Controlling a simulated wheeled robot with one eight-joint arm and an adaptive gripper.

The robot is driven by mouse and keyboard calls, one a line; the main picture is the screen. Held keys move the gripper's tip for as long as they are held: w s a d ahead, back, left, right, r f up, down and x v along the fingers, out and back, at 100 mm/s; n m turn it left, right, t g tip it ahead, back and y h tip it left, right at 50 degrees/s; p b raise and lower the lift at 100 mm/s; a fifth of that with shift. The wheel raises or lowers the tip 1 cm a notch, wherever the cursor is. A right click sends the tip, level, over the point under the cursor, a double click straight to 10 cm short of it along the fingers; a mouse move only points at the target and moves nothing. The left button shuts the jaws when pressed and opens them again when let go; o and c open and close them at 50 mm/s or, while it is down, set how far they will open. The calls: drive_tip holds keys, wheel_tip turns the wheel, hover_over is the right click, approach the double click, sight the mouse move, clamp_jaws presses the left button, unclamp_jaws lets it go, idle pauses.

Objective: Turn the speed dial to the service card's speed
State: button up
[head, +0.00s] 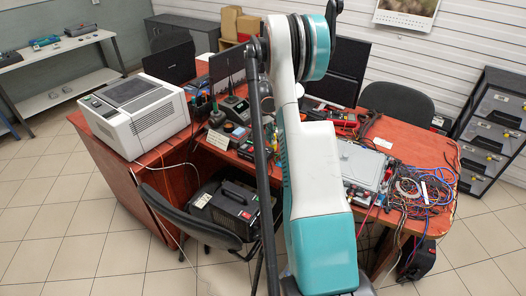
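My white and teal arm rises through the middle of the view. The gripper at its end is not in view. A small pale card (215,139) stands on the red desk, left of the arm; it may be the service card, but its writing is too small to read. Behind it is a dark instrument (236,129) with a round feature on its front. I cannot tell whether that is the speed dial, or how any dial is set. A grey-white boxy machine (140,115) sits on the desk's left end; no dial is clear on it.
The red desk (424,140) holds monitors, a grey case (362,167) and tangled cables (425,187) on the right. An office chair (190,218) and a black unit (230,207) stand in front. Tiled floor is open at left; my arm hides the desk's middle.

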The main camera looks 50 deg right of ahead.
sight(263, 150)
wheel_tip(263, 150, down, 5)
drive_tip(key=shift+f+b, duration=0.1)
drive_tip(key=shift+b, duration=0.45)
clamp_jaws()
